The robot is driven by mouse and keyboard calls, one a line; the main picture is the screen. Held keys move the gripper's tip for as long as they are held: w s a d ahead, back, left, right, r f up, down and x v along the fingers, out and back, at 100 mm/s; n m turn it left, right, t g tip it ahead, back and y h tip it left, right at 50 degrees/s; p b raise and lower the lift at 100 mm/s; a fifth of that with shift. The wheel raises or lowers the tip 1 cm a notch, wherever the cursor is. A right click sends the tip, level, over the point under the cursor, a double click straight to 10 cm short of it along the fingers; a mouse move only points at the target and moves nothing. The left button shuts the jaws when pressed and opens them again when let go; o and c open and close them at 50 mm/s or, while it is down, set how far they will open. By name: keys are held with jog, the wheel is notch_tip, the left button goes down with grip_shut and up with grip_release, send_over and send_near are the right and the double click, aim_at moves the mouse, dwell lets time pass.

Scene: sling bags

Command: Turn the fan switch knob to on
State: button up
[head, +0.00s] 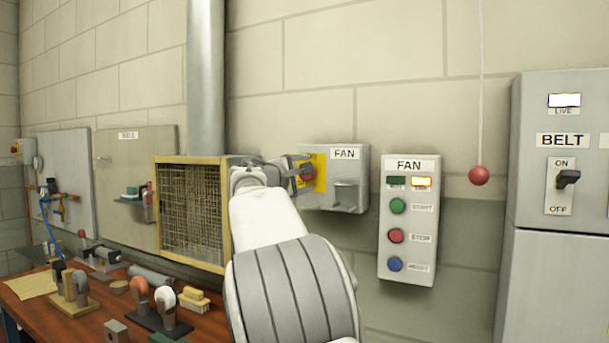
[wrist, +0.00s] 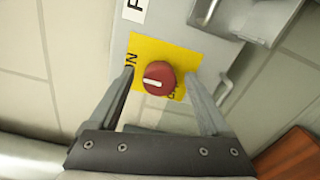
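The fan switch box (head: 345,165) is grey, labelled FAN, and mounted on the wall. Its yellow plate (head: 320,166) carries a round red knob (head: 307,173). In the wrist view the knob (wrist: 158,77) has a white pointer mark toward its left side. ON is printed at the plate's left, and the other label, at the lower right, is partly hidden. My gripper (wrist: 162,74) is open, with one finger on each side of the knob and a visible gap to it on both sides. In the head view my gripper (head: 290,171) partly covers the plate.
A grey handle (head: 346,193) sticks out on the right of the box. A FAN button panel (head: 409,220), a hanging red ball (head: 478,176) and a BELT cabinet (head: 563,155) stand to the right. A yellow-framed mesh cage (head: 192,210) and a cluttered bench (head: 95,328) are to the left.

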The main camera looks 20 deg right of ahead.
jog(key=b+v, duration=0.2)
jog(key=v, duration=1.5)
jog(key=shift+a, duration=0.2)
jog(key=shift+s+d+f, duration=0.1)
jog(key=shift+s, duration=0.1)
